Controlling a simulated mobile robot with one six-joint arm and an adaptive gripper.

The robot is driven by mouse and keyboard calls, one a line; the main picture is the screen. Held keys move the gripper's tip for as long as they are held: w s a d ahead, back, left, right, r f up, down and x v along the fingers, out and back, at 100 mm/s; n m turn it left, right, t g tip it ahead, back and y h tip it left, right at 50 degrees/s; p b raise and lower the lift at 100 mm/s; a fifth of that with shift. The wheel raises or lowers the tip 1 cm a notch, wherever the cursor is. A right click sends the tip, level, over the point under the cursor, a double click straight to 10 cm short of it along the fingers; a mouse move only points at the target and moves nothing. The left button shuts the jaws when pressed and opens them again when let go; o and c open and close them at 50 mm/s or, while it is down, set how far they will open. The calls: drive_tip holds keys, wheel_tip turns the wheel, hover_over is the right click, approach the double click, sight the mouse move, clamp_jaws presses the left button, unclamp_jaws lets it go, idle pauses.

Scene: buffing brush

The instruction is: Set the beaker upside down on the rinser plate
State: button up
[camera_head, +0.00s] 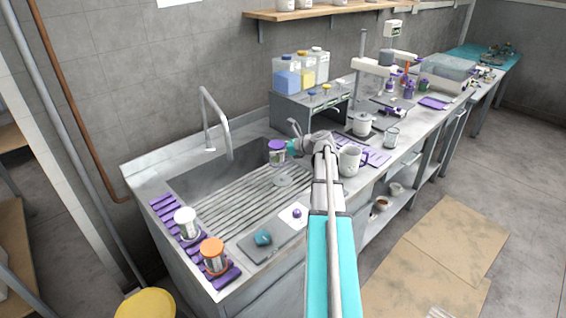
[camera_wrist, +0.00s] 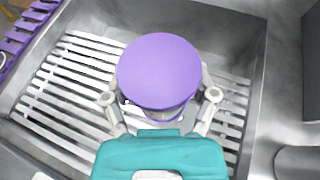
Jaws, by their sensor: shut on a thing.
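My gripper (camera_head: 281,150) is shut on a clear container with a purple round top (camera_head: 276,145), apparently the beaker. It is held roughly upright over the ribbed sink area. In the wrist view, the purple disc (camera_wrist: 160,70) faces the camera and hides most of the body, with the gripper fingers on both sides. I cannot tell from this which end is open. A pale, round, see-through piece (camera_head: 283,178) sits just below it, possibly the rinser plate; whether they touch is unclear.
The steel sink has a slatted drainer (camera_head: 225,200). Jars with white (camera_head: 186,215) and orange (camera_head: 212,246) tops stand on purple racks at the front left.

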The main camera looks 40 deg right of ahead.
drive_tip(key=shift+m+t, duration=0.3)
drive_tip(key=shift+w+d+f+b, duration=0.2)
drive_tip(key=shift+d+f+b, duration=0.8)
drive_tip(key=shift+d+f, duration=0.45)
drive_tip(key=shift+f, duration=0.2)
drive_tip(key=shift+f+b, duration=2.85)
drive_tip(key=shift+b, duration=0.15)
drive_tip(key=shift+f+b, duration=0.5)
drive_tip(key=o, duration=1)
drive_tip(key=shift+o, duration=0.2)
drive_tip(key=shift+a+r+h, duration=0.1)
drive_tip(key=shift+a+h, duration=0.05)
drive_tip(key=shift+h, duration=0.15)
